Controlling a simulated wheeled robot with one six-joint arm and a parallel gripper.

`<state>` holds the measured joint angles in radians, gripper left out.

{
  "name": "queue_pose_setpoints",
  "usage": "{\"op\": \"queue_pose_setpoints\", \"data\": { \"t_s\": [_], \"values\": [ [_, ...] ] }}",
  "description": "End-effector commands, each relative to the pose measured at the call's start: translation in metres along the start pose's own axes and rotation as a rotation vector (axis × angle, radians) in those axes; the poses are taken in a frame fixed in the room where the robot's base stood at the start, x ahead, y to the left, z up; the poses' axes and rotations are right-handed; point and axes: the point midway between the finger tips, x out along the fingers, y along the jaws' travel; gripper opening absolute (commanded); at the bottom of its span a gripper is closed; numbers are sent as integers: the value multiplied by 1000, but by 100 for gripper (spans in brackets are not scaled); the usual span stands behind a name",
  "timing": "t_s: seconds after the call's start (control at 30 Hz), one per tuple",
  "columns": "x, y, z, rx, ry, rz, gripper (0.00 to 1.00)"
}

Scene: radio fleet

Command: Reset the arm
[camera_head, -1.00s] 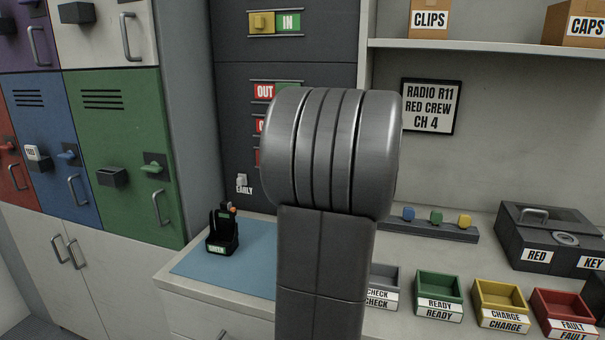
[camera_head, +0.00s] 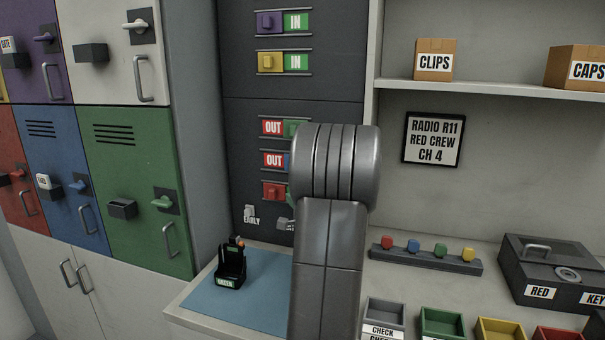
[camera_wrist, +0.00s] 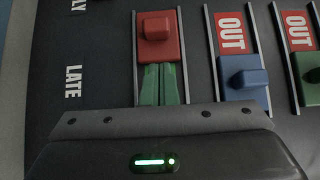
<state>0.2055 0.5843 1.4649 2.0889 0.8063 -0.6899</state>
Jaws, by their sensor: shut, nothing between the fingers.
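My arm (camera_head: 335,230) stands upright in the middle of the head view and hides part of the dark slider panel (camera_head: 240,150). In the wrist view my gripper (camera_wrist: 160,75) is shut and empty, its narrow fingers looking green. The fingertips are right at the lower edge of the red slider (camera_wrist: 155,35); I cannot tell whether they touch it. The red slider also shows in the head view (camera_head: 274,191), at the left end of its track. The blue slider (camera_wrist: 243,78) and green slider (camera_wrist: 308,68) stand with red OUT labels showing.
A black radio in a charger (camera_head: 231,265) stands on the blue mat (camera_head: 205,297) at left. Right of my arm are a rail of coloured blocks (camera_head: 428,258), a dark key box (camera_head: 550,270) and labelled trays (camera_head: 440,322). A shelf (camera_head: 490,91) with cardboard boxes is above.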

Motion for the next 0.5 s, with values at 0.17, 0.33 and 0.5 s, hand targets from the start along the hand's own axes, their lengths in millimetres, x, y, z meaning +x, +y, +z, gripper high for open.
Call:
{"op": "queue_pose_setpoints", "data": {
  "t_s": [0.17, 0.33, 0.5],
  "values": [
    [-10, -4, -10, 0, 4, 2, 0],
    [-17, -2, -17, 0, 3, 2, 0],
    [-20, 0, -19, 0, 1, 0, 0]
  ]
}}
